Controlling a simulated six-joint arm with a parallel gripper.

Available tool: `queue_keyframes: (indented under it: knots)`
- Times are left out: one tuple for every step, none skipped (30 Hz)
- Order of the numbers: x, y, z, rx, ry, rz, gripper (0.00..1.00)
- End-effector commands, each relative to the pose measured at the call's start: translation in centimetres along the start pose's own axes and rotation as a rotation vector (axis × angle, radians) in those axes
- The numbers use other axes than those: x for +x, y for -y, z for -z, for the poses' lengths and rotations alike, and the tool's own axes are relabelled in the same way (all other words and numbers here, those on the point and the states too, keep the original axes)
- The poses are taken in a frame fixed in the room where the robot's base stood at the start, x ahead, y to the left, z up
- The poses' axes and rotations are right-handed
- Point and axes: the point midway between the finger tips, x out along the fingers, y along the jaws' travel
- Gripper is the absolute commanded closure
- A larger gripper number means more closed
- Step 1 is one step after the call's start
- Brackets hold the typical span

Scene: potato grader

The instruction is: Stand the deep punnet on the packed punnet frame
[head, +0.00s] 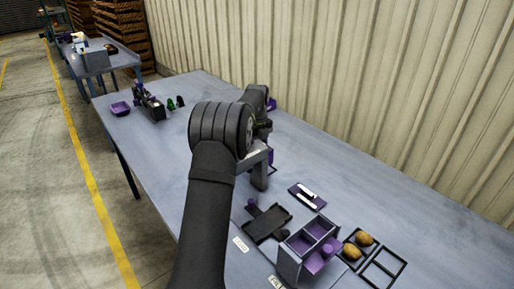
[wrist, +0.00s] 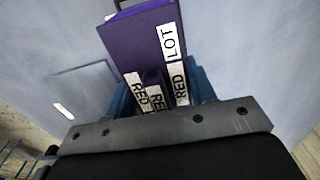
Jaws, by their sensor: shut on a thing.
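My gripper (head: 260,172) is mostly hidden behind my arm in the head view, over the middle of the bench. In the wrist view its blue fingers (wrist: 162,92) are shut on a purple box-like thing (wrist: 144,37) with white labels reading RED and LOT. It looks like a punnet, but its full shape is hidden. A bit of purple shows beside the gripper in the head view. Two black square frames lie at the right front: one (head: 402,267) is empty, the other (head: 344,258) holds two potatoes (head: 357,245). I cannot tell which is the packed punnet frame.
A grey box with purple compartments (head: 290,264) stands near the front. Beside it lie a black tray (head: 267,224) and a purple plate with white pieces (head: 307,197). A purple dish (head: 120,109) and dark equipment (head: 149,102) stand at the far left. The right-hand bench near the wall is clear.

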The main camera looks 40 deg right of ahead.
Motion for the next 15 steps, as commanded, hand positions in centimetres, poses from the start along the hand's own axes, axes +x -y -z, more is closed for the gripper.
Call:
queue_keyframes:
  knots:
    - [0.04,0.0,0.0,0.0,0.0,0.0,0.72]
    - [0.08,0.0,0.0,0.0,0.0,0.0,0.72]
    - [0.15,0.0,0.0,0.0,0.0,0.0,0.72]
    - [0.21,0.0,0.0,0.0,0.0,0.0,0.72]
    - [0.26,0.0,0.0,0.0,0.0,0.0,0.72]
    - [0.35,0.0,0.0,0.0,0.0,0.0,0.72]
    - [0.41,0.0,0.0,0.0,0.0,0.0,0.72]
    - [0.47,0.0,0.0,0.0,0.0,0.0,0.72]
    - [0.55,0.0,0.0,0.0,0.0,0.0,0.72]
    - [0.61,0.0,0.0,0.0,0.0,0.0,0.72]
    - [0.67,0.0,0.01,0.0,0.0,0.0,0.72]
    - [0.75,0.0,0.0,0.0,0.0,0.0,0.72]
    - [0.81,0.0,0.0,0.0,0.0,0.0,0.72]
    - [0.87,0.0,0.0,0.0,0.0,0.0,0.72]
    - [0.95,0.0,0.0,0.0,0.0,0.0,0.72]
